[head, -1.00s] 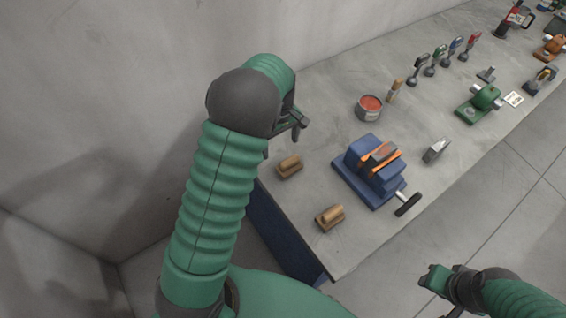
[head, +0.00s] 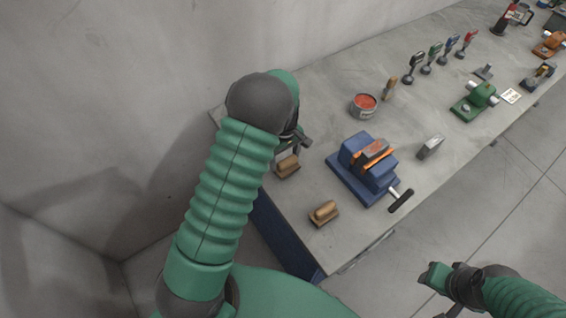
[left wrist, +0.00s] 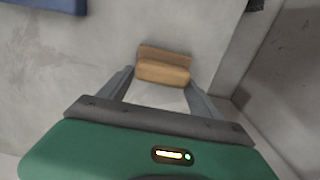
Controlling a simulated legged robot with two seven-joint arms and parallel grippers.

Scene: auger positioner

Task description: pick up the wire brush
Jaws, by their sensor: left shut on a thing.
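The wire brush (head: 287,166) is a small tan wooden block on the bench near its left edge; its bristles cannot be made out. My left gripper (head: 297,143) is right over it, partly hidden behind my own wrist. In the left wrist view the brush (left wrist: 163,68) sits between the fingertips, and the gripper (left wrist: 162,80) is shut on it. It appears still at bench level. My right gripper (head: 440,290) is at the lower right, away from the bench, its jaws unclear.
A similar wooden block (head: 324,213) lies closer on the bench (head: 300,225). A blue vise (head: 362,170) with a handle stands to the right. A red-filled can (head: 363,105), a wooden-handled brush (head: 389,88) and several upright tools are farther back. A wall runs along the left.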

